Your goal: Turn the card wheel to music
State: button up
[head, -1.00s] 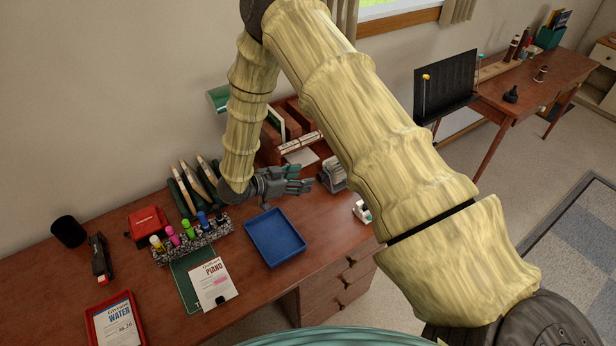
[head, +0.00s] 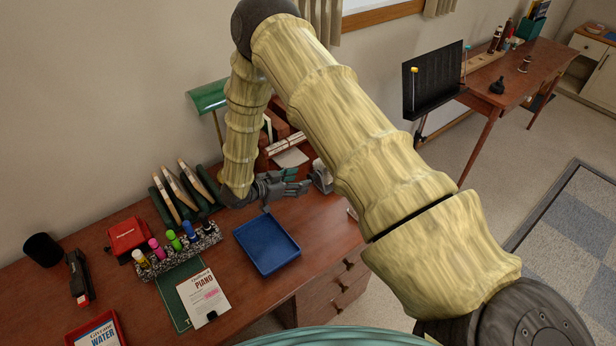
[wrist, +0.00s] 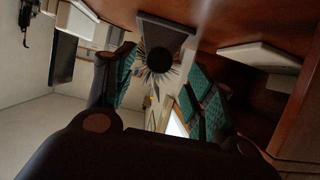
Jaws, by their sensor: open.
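The card wheel (head: 321,178) is a small grey rotary file on the desk, largely hidden behind my arm in the head view. In the wrist view the card wheel (wrist: 158,62) shows as a dark round hub with cards fanning out around it, on a grey stand. My gripper (head: 298,182) is just left of it, low over the desk. In the wrist view my gripper (wrist: 160,92) is open, with its teal-padded fingers on either side of the wheel's outline. I see no contact. The card lettering cannot be read.
On the wooden desk (head: 330,232) a blue tray (head: 267,242) lies in front of my gripper. A speckled marker holder (head: 180,250), a piano card (head: 205,297) and a red box (head: 127,236) are to the left. A green lamp (head: 208,97) stands behind.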

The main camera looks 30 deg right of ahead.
jog(key=shift+p+x, duration=0.65)
jog(key=shift+x, duration=1.95)
jog(key=c, duration=1)
